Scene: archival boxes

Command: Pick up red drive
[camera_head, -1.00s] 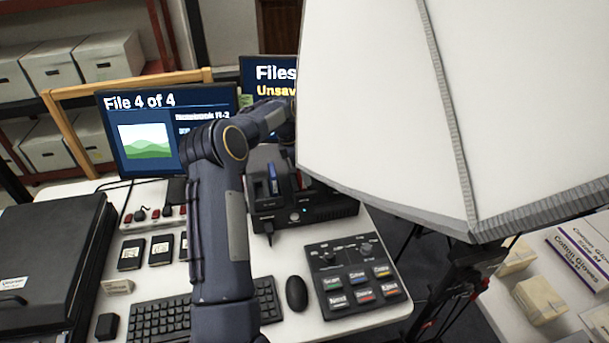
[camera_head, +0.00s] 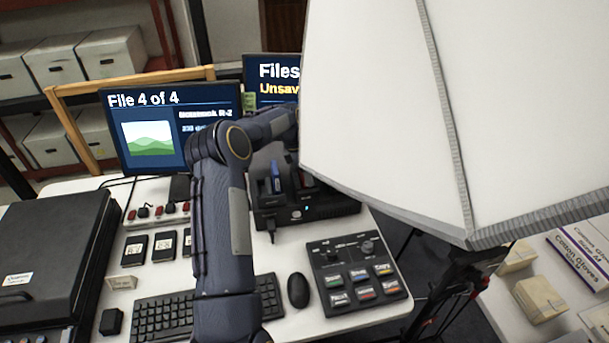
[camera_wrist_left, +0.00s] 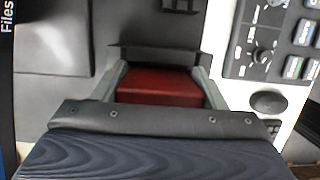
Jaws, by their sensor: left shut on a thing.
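The red drive (camera_wrist_left: 160,88) lies between the fingers of my left gripper (camera_wrist_left: 160,84) in the left wrist view. The fingers touch it from both sides, so the gripper is shut on it. My left gripper itself is hidden there behind the softbox and my arm. I cannot tell whether the red drive is still seated in the dock. My right gripper is not in view.
A large white softbox (camera_head: 400,100) hangs close over the right of the desk. A control panel (camera_head: 355,275), a mouse (camera_head: 298,290) and a keyboard (camera_head: 165,315) lie in front of the dock. Two monitors (camera_head: 170,130) stand behind. A black case (camera_head: 50,260) is at left.

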